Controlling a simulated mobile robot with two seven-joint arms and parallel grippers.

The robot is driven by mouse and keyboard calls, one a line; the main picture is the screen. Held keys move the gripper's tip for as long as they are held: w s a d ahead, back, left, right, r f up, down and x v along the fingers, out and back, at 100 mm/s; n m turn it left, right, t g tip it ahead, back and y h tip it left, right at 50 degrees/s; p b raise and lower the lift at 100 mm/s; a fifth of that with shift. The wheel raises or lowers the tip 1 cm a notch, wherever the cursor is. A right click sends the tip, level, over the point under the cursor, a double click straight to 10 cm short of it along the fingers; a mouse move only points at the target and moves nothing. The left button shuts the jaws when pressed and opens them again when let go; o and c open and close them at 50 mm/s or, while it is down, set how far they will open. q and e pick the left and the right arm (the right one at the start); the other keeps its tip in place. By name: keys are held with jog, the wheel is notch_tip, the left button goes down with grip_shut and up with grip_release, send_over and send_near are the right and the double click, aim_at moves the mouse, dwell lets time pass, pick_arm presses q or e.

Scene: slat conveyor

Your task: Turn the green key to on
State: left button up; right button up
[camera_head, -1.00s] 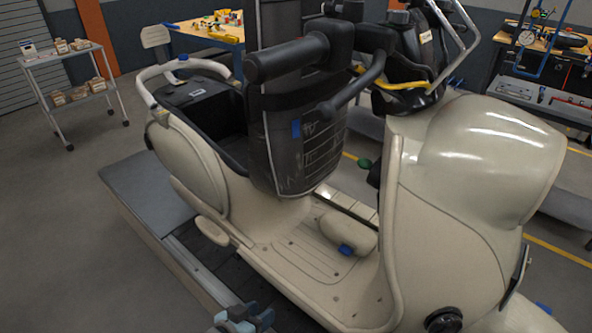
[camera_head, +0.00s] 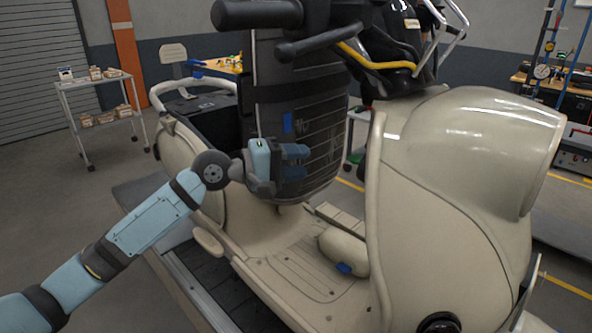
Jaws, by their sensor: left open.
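A small green piece (camera_head: 347,166), which looks like the key, shows at the inner side of the cream scooter's (camera_head: 455,190) front shield, beside a dark part. It is too small to tell which way it is turned. My left gripper (camera_head: 303,161) is open and empty, in front of the dark ribbed column. Its fingers point right, toward the green piece, with a gap between them. My right gripper is not in view.
The dark ribbed column (camera_head: 325,130) and black handlebars (camera_head: 330,42) stand close around my left gripper. The scooter's footboard (camera_head: 290,270) lies open below. A trolley with small boxes (camera_head: 95,85) stands at the back left, and a workbench at the right.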

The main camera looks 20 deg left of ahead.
aim_at(353, 154)
pick_arm(q)
jog(key=p+x, duration=0.1)
jog(key=x, duration=1.1)
jog(key=shift+w+d+p, duration=0.1)
jog(key=shift+d+p, duration=0.1)
jog(key=shift+p, duration=0.1)
jog(key=shift+w+d, duration=0.45)
jog(key=shift+d, duration=0.05)
jog(key=shift+c, duration=0.4)
grip_shut()
